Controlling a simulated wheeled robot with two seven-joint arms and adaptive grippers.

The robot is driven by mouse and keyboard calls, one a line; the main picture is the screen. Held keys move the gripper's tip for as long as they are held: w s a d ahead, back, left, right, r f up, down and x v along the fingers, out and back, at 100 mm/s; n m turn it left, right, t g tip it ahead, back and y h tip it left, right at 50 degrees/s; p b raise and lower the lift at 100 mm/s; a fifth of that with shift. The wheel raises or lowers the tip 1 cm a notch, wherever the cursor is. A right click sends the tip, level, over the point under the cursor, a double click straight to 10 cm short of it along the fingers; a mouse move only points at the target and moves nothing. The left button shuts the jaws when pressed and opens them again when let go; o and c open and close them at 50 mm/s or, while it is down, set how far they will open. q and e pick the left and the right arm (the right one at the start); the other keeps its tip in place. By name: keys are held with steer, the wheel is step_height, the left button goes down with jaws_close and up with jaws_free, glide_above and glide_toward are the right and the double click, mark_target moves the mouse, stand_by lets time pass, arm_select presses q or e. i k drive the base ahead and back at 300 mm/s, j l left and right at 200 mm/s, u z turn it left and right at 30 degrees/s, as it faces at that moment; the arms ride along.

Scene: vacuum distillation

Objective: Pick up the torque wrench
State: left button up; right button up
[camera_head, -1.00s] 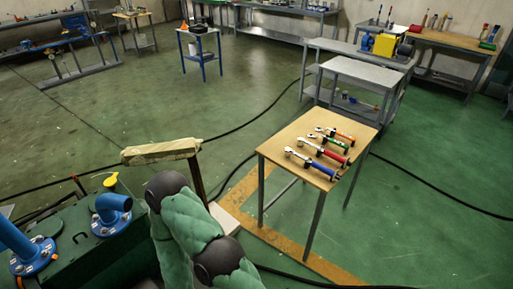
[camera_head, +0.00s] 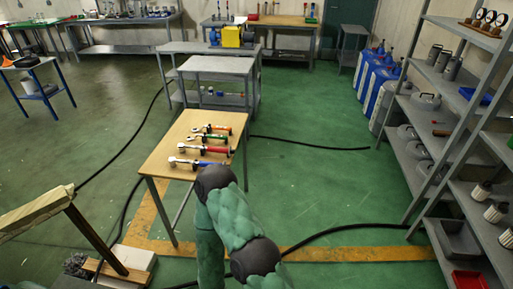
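Several wrench-like hand tools lie side by side on a small wooden-topped table (camera_head: 167,148). The nearest has a shiny metal head (camera_head: 181,162) and a blue handle, partly hidden behind my arm. Behind it lie one with a red handle (camera_head: 217,149), one with a green handle (camera_head: 214,137) and one with an orange handle (camera_head: 220,128). They are too small to tell surely which is the torque wrench. One of my arms, padded green, rises at the bottom centre, its dark joint overlapping the table's near right corner in the picture. Neither gripper is in view.
A grey metal table (camera_head: 215,65) stands behind the wooden table. A tall grey shelf (camera_head: 462,110) is at right, with blue containers (camera_head: 375,80) beyond it. A wooden beam (camera_head: 37,212) is at lower left. Black cable (camera_head: 340,232) crosses the floor; green floor right of the table is open.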

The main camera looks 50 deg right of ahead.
mark_target(182, 146)
steer(key=z, duration=1.25)
steer(key=i+l+z, duration=0.3)
steer(key=i+l, duration=0.2)
steer(key=i, duration=0.15)
